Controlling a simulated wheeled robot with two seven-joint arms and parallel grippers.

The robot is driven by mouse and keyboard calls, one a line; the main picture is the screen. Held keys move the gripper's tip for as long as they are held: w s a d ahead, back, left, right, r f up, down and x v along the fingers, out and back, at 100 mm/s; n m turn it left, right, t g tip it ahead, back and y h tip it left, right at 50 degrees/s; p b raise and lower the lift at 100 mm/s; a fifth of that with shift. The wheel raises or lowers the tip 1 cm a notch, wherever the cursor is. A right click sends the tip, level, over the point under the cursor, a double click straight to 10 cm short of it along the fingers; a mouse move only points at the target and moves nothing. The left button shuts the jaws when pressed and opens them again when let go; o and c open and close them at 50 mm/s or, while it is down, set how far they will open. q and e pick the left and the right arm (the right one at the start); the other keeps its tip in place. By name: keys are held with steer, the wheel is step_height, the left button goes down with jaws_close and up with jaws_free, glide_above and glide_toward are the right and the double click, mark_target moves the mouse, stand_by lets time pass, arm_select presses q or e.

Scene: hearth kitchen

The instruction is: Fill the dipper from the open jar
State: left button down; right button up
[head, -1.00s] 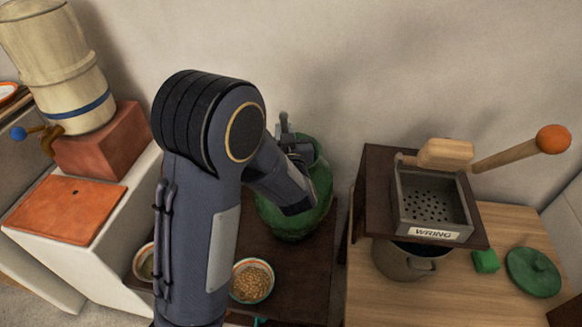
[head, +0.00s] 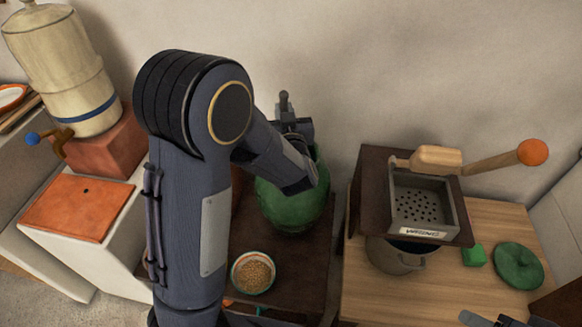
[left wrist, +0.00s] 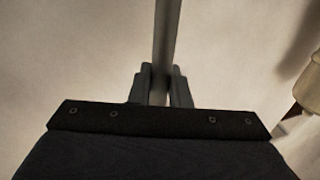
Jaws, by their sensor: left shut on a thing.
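The green jar (head: 290,208) stands on a dark stand, its mouth largely hidden behind my left arm. The round green lid (head: 518,266) lies on the wooden table at the right. My left gripper (head: 291,122) is above the jar, shut on a thin grey rod, seemingly the dipper's handle (left wrist: 165,40), in the left wrist view between the two fingers (left wrist: 160,88). The dipper's bowl is hidden, so I cannot tell whether it is inside the jar or holds anything. Part of what looks like my right gripper (head: 498,320) shows at the bottom right edge; its jaws are unclear.
A bowl of grain (head: 253,273) stands in front of the jar. The wringer box (head: 424,205) with its orange-knobbed lever is to the right, above a pot (head: 395,256). A green block (head: 474,254) lies beside the lid. A cream dispenser (head: 65,75) stands at the left.

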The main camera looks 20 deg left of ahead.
mark_target(284, 92)
arm_select(q)
steer(key=shift+r+p, duration=3.25)
steer(key=shift+r, duration=1)
steer(key=shift+m+g+p, duration=0.3)
steer(key=shift+m+p, duration=0.3)
steer(key=shift+p, duration=0.95)
steer(key=shift+f, duration=0.1)
